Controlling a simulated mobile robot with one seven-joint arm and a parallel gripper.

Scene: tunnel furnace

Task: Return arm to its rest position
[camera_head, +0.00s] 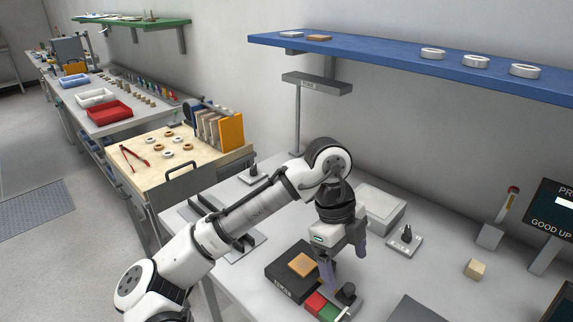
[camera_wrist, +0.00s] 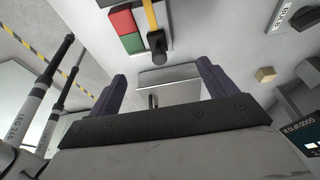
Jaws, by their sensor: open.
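My arm reaches over the grey-white workbench (camera_head: 250,200) in the head view, bent at a white and black elbow. My gripper (camera_head: 344,262) points down with its two purple-grey fingers apart and nothing between them. It hangs above the bench, just right of a black block (camera_head: 283,283) with a tan square tile (camera_head: 303,264) on top. In the wrist view my gripper (camera_wrist: 162,72) also shows open, with a grey plate-like part (camera_wrist: 168,78) beyond the fingers.
A red and green panel (camera_head: 318,304) with a black knob (camera_head: 347,291) lies close below the fingers. A wooden cube (camera_head: 475,269), a display (camera_head: 555,215) and a black-knobbed fixture (camera_head: 405,240) stand to the right. A blue shelf (camera_head: 400,55) overhangs behind.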

